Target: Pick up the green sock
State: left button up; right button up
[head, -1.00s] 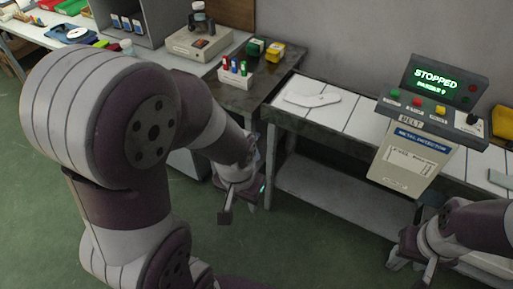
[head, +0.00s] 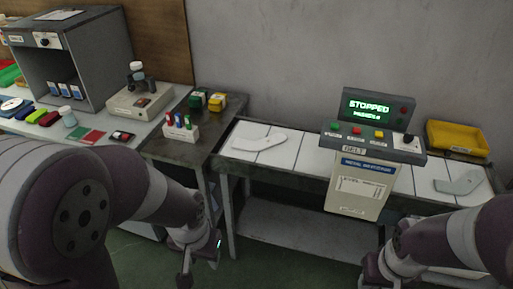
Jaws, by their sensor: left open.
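On the left table, a row of small rolled items in front of the grey box includes a green one (head: 37,116), which may be the green sock; it is too small to be sure. A dark one lies to its left and a red one to its right. My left gripper (head: 202,262) is low in front of the dark table, open and empty, well away from the row. My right gripper (head: 372,272) is at the bottom edge, below the belt machine and partly cut off; its jaws are unclear.
A belt table (head: 300,152) carries white flat foot-shaped boards (head: 260,142) (head: 458,183). A control box (head: 372,125) reading STOPPED stands at it, with a yellow tray (head: 457,139) to the right. A grey box (head: 100,50) and a beige device (head: 140,102) stand on the left table.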

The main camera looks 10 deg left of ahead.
aim_at(470, 181)
jog(key=z, duration=1.25)
jog(key=i+l, duration=0.25)
jog(key=i, duration=0.2)
jog(key=i+l, duration=0.25)
jog(key=i, duration=0.2)
jog(key=i+l, duration=0.25)
jog(key=i, duration=0.2)
jog(key=i+l, duration=0.2)
jog(key=i, duration=0.2)
jog(key=i+l, duration=0.25)
jog(key=i, duration=0.2)
